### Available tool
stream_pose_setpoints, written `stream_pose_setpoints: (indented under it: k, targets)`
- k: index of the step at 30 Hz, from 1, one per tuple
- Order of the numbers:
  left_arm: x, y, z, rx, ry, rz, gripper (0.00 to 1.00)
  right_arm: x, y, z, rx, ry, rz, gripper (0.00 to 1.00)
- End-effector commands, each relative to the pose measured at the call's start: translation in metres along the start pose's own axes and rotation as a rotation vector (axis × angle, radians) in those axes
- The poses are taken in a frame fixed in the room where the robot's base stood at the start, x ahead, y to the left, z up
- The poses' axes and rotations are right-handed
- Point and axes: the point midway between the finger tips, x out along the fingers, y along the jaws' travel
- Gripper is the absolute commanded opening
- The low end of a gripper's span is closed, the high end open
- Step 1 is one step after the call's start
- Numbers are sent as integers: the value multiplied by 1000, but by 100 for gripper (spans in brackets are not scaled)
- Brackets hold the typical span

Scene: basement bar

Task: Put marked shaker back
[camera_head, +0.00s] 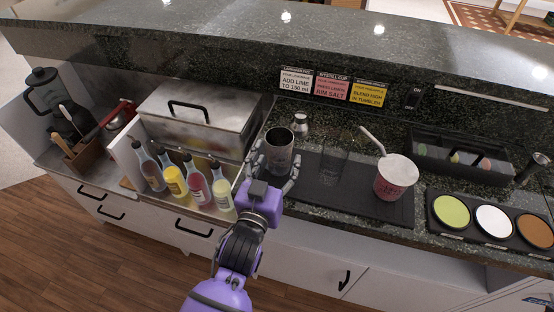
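A dark metallic shaker tin (280,147) stands upright and open-topped on the counter, at the left end of the black bar mat (388,210). I cannot make out a mark on it. My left gripper (275,168) reaches in from the front with one finger on each side of the tin. I cannot tell whether the fingers press on it. The tin's lower front is partly hidden by the gripper. A small silver metal piece (300,123) stands just behind the tin. My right gripper is out of view.
A clear glass (332,166) and a pink-labelled tub (396,177) with a straw stand on the mat. Several bottles (175,180) and a lidded steel bin (201,115) are left. A caddy (430,155) and rimming tray (492,219) are right. Recipe cards (331,86) stand behind.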

Motion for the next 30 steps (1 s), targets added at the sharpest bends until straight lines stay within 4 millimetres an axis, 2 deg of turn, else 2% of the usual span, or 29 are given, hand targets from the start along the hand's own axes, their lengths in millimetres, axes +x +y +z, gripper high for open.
stream_pose_setpoints:
  k: [8,10,24,30]
  targets:
    - [0,0,-4,0,3,0,63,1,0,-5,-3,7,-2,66]
    - [-6,0,-3,0,0,0,63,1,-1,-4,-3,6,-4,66]
    - [-99,0,0,-1,-6,-1,63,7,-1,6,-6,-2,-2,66]
    - [-118,0,-2,-1,-2,0,63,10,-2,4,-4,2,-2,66]
